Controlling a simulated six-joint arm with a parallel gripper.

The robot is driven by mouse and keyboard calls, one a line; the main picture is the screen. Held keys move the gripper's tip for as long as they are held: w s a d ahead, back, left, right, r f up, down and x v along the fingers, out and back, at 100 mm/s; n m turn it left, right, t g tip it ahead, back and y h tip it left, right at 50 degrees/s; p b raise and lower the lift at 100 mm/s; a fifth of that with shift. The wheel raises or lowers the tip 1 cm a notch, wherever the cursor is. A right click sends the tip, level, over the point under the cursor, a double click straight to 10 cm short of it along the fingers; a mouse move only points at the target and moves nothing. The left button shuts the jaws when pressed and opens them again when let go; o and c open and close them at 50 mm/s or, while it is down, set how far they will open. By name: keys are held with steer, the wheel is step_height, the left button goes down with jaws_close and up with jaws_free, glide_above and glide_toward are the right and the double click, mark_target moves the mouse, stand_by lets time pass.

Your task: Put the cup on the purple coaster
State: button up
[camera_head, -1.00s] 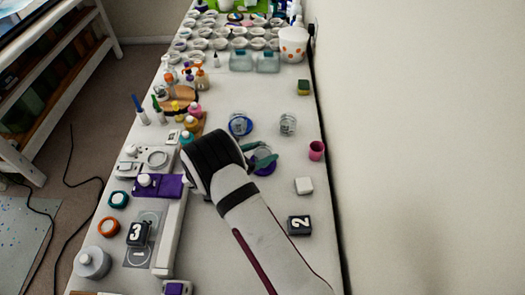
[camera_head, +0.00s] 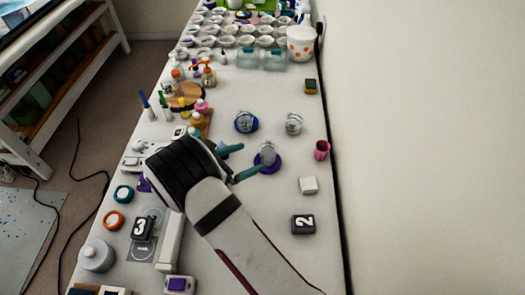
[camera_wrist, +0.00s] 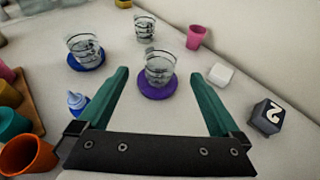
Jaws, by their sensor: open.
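A clear cup (camera_wrist: 160,66) stands upright on the purple coaster (camera_wrist: 154,91) in the wrist view. The head view also shows this cup (camera_head: 267,152) and the coaster's purple rim (camera_head: 276,167). My gripper (camera_wrist: 159,73) is open and empty. Its two teal fingers are spread wide and point toward the cup, with a visible gap on each side. In the head view my gripper (camera_head: 259,156) is low over the table, to the left of the cup. Whether the fingertips reach past the cup's near side is hard to tell.
A second clear cup (camera_wrist: 84,48) stands on a blue coaster (camera_wrist: 87,66); a third (camera_wrist: 145,27) stands behind. A pink cup (camera_wrist: 195,37), a white block (camera_wrist: 220,74) and a dark "2" block (camera_wrist: 266,116) lie right.

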steer(key=s+d+r+m+g+y, duration=0.2)
steer(key=s+d+r+m+g, duration=0.9)
steer(key=s+d+m, duration=0.5)
steer(key=s+a+r+m+y, duration=0.1)
steer(key=s+m+y, duration=0.3)
steer(key=s+m, duration=0.3)
steer(key=s+a+r+m+t+y, duration=0.1)
steer(key=s+r+m+y, duration=0.1)
steer(key=s+m+y, duration=0.3)
steer(key=s+m, duration=0.3)
steer(key=m, duration=0.1)
steer(key=shift+a+r+m, duration=0.3)
steer(key=shift+a, duration=0.1)
stand_by(2.4)
